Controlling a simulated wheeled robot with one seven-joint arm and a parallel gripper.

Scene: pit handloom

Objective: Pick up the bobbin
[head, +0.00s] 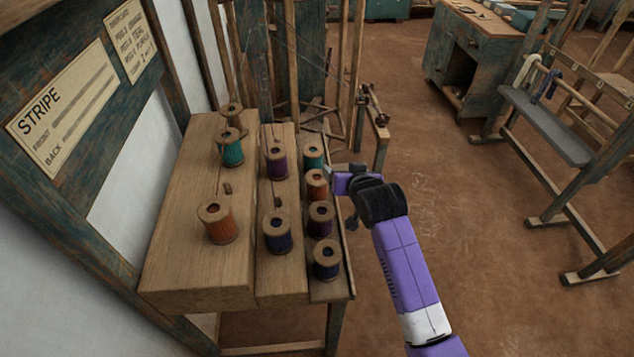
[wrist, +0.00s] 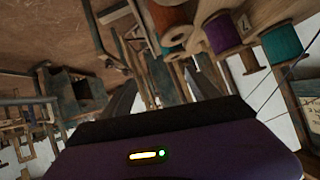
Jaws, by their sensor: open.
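Several wound bobbins stand upright on a stepped wooden rack in the head view. The lowest step, at the right, holds a teal bobbin (head: 313,158), an orange bobbin (head: 317,187), a purple bobbin (head: 320,220) and a dark blue bobbin (head: 326,262). The task does not say which bobbin. My gripper (head: 342,195) is open and empty, just right of the lowest step, beside the orange and purple bobbins and apparently apart from them. The wrist view shows an orange bobbin (wrist: 171,20), a purple bobbin (wrist: 222,34) and a teal bobbin (wrist: 281,42) beyond my gripper.
The upper steps hold a teal bobbin (head: 230,149), an orange bobbin (head: 218,222), a purple bobbin (head: 277,163) and a dark blue bobbin (head: 278,235). A "STRIPE" sign (head: 62,105) hangs at left. A cabinet (head: 475,55) and a bench (head: 545,125) stand right. The floor (head: 470,210) between is clear.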

